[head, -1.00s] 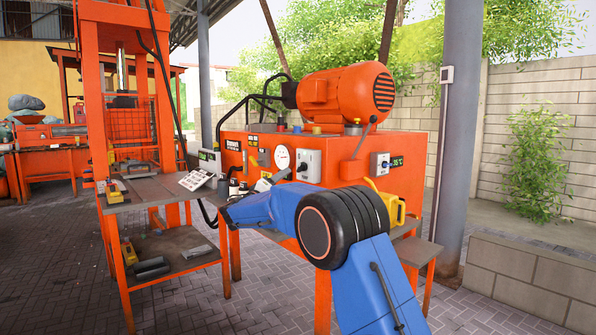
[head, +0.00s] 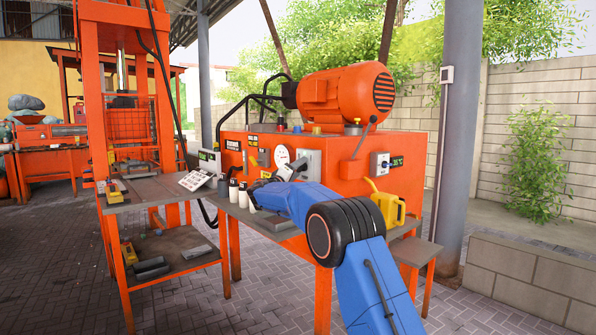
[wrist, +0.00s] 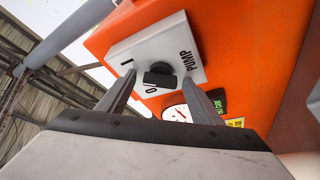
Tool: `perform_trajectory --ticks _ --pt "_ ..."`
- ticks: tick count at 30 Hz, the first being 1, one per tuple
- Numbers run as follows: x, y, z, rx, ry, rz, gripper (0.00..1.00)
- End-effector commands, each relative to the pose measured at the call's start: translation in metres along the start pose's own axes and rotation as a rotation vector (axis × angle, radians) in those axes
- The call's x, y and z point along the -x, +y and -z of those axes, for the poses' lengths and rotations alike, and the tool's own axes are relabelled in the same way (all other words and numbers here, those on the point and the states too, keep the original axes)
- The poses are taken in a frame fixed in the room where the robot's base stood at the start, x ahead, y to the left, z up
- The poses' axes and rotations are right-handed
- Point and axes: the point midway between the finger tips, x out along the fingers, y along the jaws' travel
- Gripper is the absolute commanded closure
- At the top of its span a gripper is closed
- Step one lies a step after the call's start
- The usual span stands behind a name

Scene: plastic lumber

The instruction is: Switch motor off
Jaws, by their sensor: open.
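A light grey switch box labelled PUMP (wrist: 190,50) fills the upper middle of the wrist view, with a black rotary knob (wrist: 160,75) and the marks I and O. I cannot tell which mark the knob points at. My gripper (wrist: 159,80) is open, its two grey fingers reaching toward either side of the knob; contact is not clear. In the head view this box (head: 314,161) is on the orange machine's front, partly behind my arm. Another grey box with a dark knob (head: 380,163) sits further right. The orange motor (head: 340,92) is on top.
A white gauge (head: 282,155) is left of the nearer switch box. Several small bottles (head: 233,192) and a yellow can (head: 385,208) stand on the bench below. An orange press frame (head: 125,120) stands to the left; paved floor is clear in front.

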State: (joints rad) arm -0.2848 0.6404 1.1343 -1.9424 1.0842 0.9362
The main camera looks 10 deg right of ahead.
Motion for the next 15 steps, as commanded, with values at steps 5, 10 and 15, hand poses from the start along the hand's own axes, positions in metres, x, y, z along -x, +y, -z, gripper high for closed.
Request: perform_trajectory --ticks 5,10,15 --pt "0.0 -0.0003 0.0 0.0 0.0 0.0 0.41" --pt "0.0002 -0.0004 0.0 0.0 0.0 0.0 0.74" --pt "0.0003 -0.0005 0.0 0.001 0.0 0.001 0.82"
